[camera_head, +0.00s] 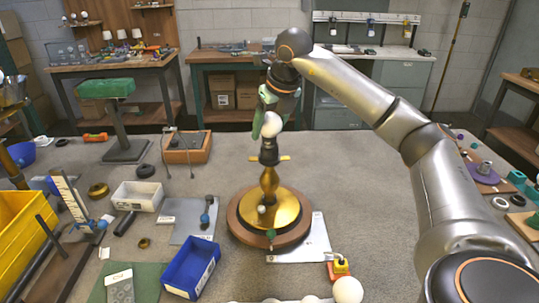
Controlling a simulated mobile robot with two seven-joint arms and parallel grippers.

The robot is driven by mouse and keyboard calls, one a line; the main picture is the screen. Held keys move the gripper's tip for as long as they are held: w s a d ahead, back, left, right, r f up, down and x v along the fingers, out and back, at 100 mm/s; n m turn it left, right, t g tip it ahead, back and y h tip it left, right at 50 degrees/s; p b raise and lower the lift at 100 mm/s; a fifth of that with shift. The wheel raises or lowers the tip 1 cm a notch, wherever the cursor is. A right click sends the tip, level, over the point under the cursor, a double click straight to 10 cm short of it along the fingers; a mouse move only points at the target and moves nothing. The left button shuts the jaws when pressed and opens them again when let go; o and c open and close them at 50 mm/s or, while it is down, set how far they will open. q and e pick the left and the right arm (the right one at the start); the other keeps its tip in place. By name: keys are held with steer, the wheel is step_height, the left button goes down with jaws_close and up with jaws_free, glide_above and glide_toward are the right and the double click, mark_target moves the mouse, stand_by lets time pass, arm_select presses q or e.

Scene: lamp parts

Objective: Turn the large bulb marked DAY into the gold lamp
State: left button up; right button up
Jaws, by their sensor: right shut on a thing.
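The gold lamp (270,188) stands upright on a round wooden base (240,232) in the middle of the table, with a dark socket (268,154) on top. My right gripper (268,116), with green on its fingers, points down above the lamp and is shut on a white bulb (272,124). The bulb is right over the socket; I cannot tell whether it touches it or is seated. No DAY mark is readable, and the fingers hide part of the bulb. My left gripper is out of view.
A white globe bulb (348,290) and smaller bulbs lie at the front edge. A wooden box (187,147) stands behind left. The table right of the lamp is mostly clear.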

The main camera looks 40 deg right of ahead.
steer(key=shift+a+f, duration=0.1)
steer(key=shift+f, duration=0.15)
steer(key=m+p, duration=0.1)
steer(key=m, duration=0.1)
steer(key=m+g+h, duration=0.1)
steer(key=m, duration=0.1)
steer(key=shift+m+h+p, duration=0.3)
steer(key=shift+p, duration=0.05)
steer(key=shift+s+f+m+g+h, duration=0.15)
steer(key=shift+m+g+h, duration=0.2)
steer(key=shift+m, duration=0.75)
steer(key=shift+p, duration=0.3)
steer(key=shift+m+h+p, duration=0.25)
steer(key=shift+m+p, duration=0.2)
steer(key=shift+m, duration=0.45)
steer(key=m+g+p, duration=0.1)
steer(key=m, duration=0.3)
steer(key=shift+g+h+p, duration=0.3)
steer(key=shift+g+p, duration=0.05)
steer(key=shift+m, duration=0.6)
